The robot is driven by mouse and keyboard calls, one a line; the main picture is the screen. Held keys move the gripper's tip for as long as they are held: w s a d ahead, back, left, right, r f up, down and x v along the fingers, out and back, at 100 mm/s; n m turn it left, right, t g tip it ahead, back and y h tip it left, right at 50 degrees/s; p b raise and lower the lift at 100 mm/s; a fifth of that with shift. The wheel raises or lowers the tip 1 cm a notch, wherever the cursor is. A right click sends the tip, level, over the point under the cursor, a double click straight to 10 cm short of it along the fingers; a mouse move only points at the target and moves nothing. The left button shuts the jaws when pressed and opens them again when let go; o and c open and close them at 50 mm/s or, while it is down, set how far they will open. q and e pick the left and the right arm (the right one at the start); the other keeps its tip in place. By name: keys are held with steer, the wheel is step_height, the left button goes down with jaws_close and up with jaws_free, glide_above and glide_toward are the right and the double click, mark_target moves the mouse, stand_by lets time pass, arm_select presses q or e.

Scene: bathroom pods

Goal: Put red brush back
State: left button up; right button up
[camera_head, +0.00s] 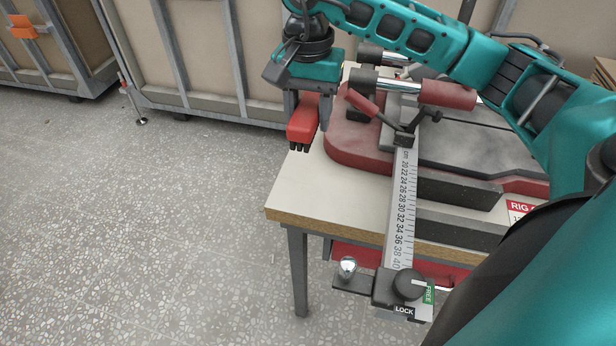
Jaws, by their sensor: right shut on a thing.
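The red brush (303,121) is in my right gripper (309,112), with its dark bristles pointing down. My right arm comes in from the right and reaches across the machine to the table's left edge. The gripper is shut on the brush. The brush appears at the back left corner of the table (296,194); I cannot tell whether it touches the tabletop. My left gripper is out of view.
A red and grey machine (359,147) stands on the table, with a ruler arm (403,196) projecting forward to a black lock knob (409,284). Large framed crates (190,55) stand behind. The speckled floor (150,240) at left is clear.

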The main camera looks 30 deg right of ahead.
glide_above(308, 186)
step_height(308, 186, down, 10)
steer(key=shift+f, duration=0.2)
steer(key=shift+f+b, duration=0.3)
steer(key=shift+f, duration=1.9)
steer(key=shift+f, duration=0.25)
steer(key=o, duration=1.2)
steer(key=shift+r, duration=0.15)
